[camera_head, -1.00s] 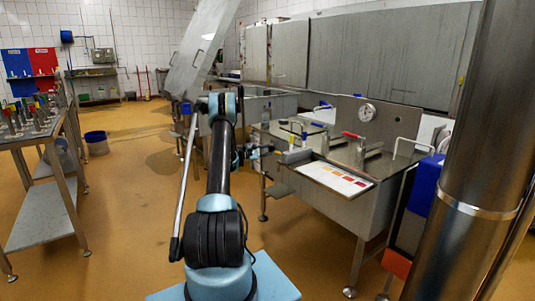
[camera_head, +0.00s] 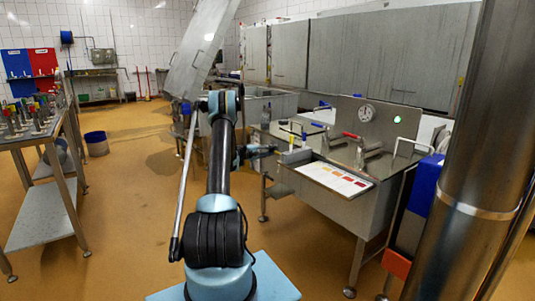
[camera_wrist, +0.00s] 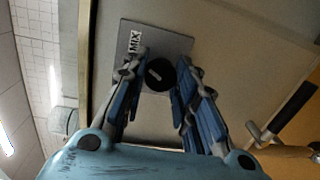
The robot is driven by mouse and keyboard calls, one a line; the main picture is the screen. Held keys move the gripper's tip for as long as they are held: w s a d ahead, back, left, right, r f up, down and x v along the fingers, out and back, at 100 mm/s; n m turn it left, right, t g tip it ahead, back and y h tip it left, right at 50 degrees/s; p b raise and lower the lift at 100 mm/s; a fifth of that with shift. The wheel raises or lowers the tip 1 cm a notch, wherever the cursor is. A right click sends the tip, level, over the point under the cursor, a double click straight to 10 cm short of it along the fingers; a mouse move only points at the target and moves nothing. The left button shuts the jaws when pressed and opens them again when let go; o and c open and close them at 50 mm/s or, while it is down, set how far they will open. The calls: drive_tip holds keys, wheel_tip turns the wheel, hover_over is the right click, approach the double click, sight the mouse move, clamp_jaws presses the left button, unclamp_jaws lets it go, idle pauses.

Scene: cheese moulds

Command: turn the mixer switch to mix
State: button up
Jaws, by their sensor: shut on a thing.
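The mixer switch is a round black knob (camera_wrist: 159,74) on a square grey plate (camera_wrist: 178,41); a white MIX label (camera_wrist: 135,42) sits on the plate, up and left of the knob in the wrist view. My gripper (camera_wrist: 160,66) has its blue and grey fingers on either side of the knob and is shut on it. In the head view my gripper (camera_head: 268,150) is at the left end of the steel vat, and the knob cannot be made out there. A green lamp (camera_head: 397,119) glows on the vat's upright panel, right of a round dial (camera_head: 367,113).
The steel vat (camera_head: 330,213) stands to the right of my arm, with a colour chart (camera_head: 338,180) on its front edge. A steel table (camera_head: 50,210) with tools stands at the left. A blue bucket (camera_head: 96,143) is on the floor. Open floor lies between table and arm.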

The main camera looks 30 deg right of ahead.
drive_tip(key=shift+f, duration=0.15)
drive_tip(key=o, duration=1)
drive_tip(key=shift+o, duration=0.2)
drive_tip(key=shift+a, duration=0.25)
drive_tip(key=a, duration=1.1)
drive_tip(key=shift+s+a+r, duration=0.2)
drive_tip(key=shift+a+r, duration=0.05)
drive_tip(key=shift+r, duration=0.15)
